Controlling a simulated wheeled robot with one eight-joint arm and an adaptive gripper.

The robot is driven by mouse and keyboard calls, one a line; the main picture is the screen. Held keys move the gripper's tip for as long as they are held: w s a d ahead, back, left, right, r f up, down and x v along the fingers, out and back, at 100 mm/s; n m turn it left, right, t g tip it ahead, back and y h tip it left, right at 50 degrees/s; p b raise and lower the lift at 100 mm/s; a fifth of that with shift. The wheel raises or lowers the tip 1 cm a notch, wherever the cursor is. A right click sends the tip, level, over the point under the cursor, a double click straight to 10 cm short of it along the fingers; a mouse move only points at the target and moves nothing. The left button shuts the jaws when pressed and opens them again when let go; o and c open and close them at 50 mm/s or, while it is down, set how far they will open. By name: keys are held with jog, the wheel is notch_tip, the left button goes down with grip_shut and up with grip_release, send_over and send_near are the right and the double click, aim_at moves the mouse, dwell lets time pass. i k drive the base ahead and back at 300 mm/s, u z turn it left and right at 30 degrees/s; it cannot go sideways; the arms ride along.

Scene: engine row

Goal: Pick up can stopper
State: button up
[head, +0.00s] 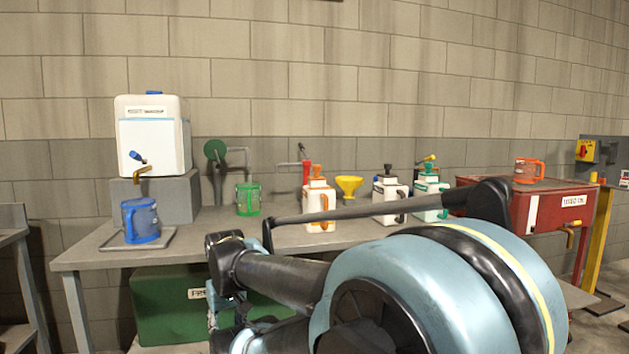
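Three white cans stand on the grey bench, each with a stopper-like top. The left can (319,204) has an orange top (317,171), the middle can (384,205) a dark top (389,169), and the right can (428,211) a green top (431,173). I cannot tell which top is the can stopper. My folded arm crosses the foreground, below and in front of them. What looks like my gripper (219,309) is at the bottom, apart from the cans and partly hidden by my arm. Its fingers do not show clearly.
A white tank (153,135) on a grey block stands at the left, with a blue jug (141,220) on a tray before it.

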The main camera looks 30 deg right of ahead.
aim_at(316, 168)
jog(key=u, duration=0.5)
jog(key=k, duration=1.4)
jog(key=z, duration=1.05)
jog(key=i, duration=1.15)
